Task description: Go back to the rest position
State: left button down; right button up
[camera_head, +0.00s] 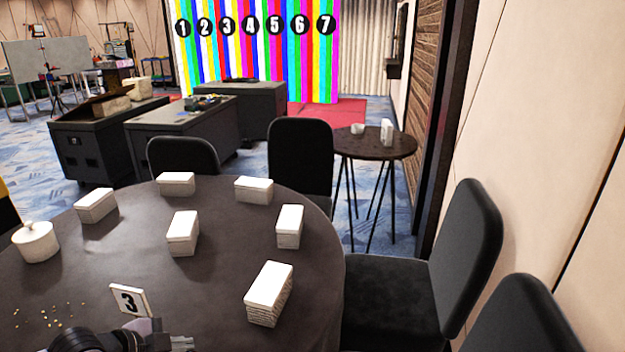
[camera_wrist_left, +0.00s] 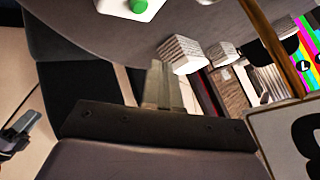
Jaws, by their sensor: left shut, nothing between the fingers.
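My left gripper (camera_head: 180,343) is at the bottom edge of the head view, low over the round dark table (camera_head: 225,300), just in front of the card numbered 3 (camera_head: 130,300). In the left wrist view its fingers (camera_wrist_left: 162,85) are together with nothing between them. A numbered card (camera_wrist_left: 290,135) fills the lower right of that view. A dark and grey part (camera_wrist_left: 18,130) at the left edge of the wrist view may be my right gripper; its fingers cannot be made out. The right arm does not show in the head view.
Several white lidded boxes (camera_head: 270,290) and a round white pot (camera_head: 36,242) stand on the table. Black chairs (camera_head: 470,250) stand around it. A small round side table (camera_head: 375,145) is behind, near the wall. A striped video wall (camera_head: 255,60) is at the back.

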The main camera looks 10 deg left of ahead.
pick_arm(q)
jog(key=s+d+f+n, duration=0.1)
jog(key=s+d+f, duration=0.1)
jog(key=s+d+f+n, duration=0.2)
jog(key=d, duration=0.1)
jog(key=s+d+f+n+t, duration=0.1)
jog(key=s+d+f, duration=0.1)
jog(key=d, duration=0.1)
jog(key=shift+s+d+f+n+h, duration=0.1)
jog(key=shift+s+f+n+h, duration=0.2)
jog(key=shift+s+n, duration=0.1)
jog(key=s+f+n+y, duration=0.1)
jog(key=s+f+n, duration=0.1)
jog(key=s, duration=0.3)
jog(key=s+f+n+t+y, duration=0.1)
jog(key=s+f+n+y, duration=0.1)
jog(key=s+n, duration=0.3)
jog(key=shift+d+f, duration=0.35)
jog(key=shift+s, duration=0.1)
